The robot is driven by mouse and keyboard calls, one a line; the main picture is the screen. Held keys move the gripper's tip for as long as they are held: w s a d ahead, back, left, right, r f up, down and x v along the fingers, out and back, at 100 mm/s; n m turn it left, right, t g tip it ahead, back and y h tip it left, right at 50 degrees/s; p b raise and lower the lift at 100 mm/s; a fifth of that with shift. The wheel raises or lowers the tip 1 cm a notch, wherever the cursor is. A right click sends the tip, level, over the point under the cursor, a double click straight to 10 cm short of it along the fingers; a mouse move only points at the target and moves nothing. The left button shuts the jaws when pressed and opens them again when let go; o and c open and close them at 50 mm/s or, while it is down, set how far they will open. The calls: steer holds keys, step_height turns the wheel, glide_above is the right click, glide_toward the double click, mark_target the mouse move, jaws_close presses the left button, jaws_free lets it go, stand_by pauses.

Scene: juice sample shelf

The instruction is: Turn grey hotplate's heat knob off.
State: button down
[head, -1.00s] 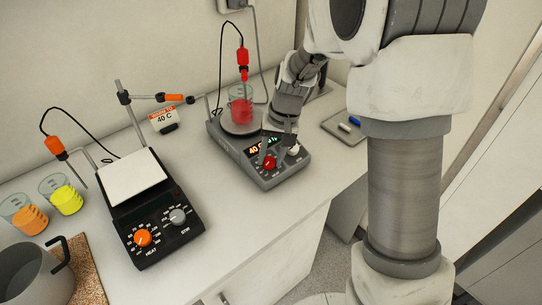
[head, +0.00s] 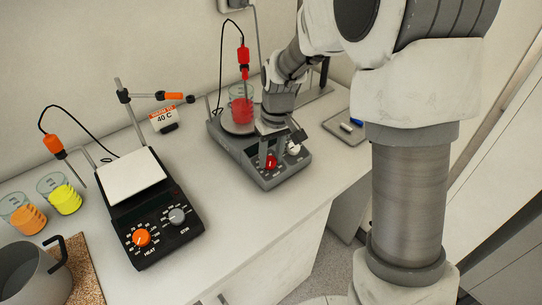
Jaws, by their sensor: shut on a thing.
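The grey hotplate (head: 220,138) stands at the back of the bench with a beaker of red liquid (head: 241,112) on its plate. Its red knob (head: 271,162) and white knob (head: 293,148) are on the front panel. My gripper (head: 272,158) reaches down over the panel from behind, its fingers shut on the red knob. The fingers partly cover the knob, and its pointer is too small to read. The gripper covers part of the display, and no lit digits show on it.
A black hotplate (head: 160,245) with an orange and a grey knob stands front left. Beakers of orange (head: 28,219) and yellow liquid (head: 66,200), a grey pot (head: 30,280) and a "40 C" sign (head: 163,118) are nearby. A tray (head: 342,130) with pens lies right.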

stand_by(0.4)
steer(key=shift+c, duration=2.2)
jaws_free()
steer(key=shift+r, duration=0.1)
step_height(320, 180, up, 17)
steer(key=d+p, duration=0.1)
steer(key=shift+s+d+p, duration=0.2)
steer(key=shift+s+p, duration=0.15)
steer(key=shift+r, duration=0.1)
steer(key=s+d+m+t, duration=0.2)
steer(key=s+d, duration=0.2)
steer(key=s, duration=0.6)
steer(key=s+d+r+m+t, duration=0.1)
steer(key=s+d+m+t, duration=0.1)
steer(key=s, duration=0.9)
steer(key=shift+d+r+m+t+h, duration=0.2)
steer(key=shift+d+m+t+h, duration=0.15)
steer(key=shift+d+t, duration=0.45)
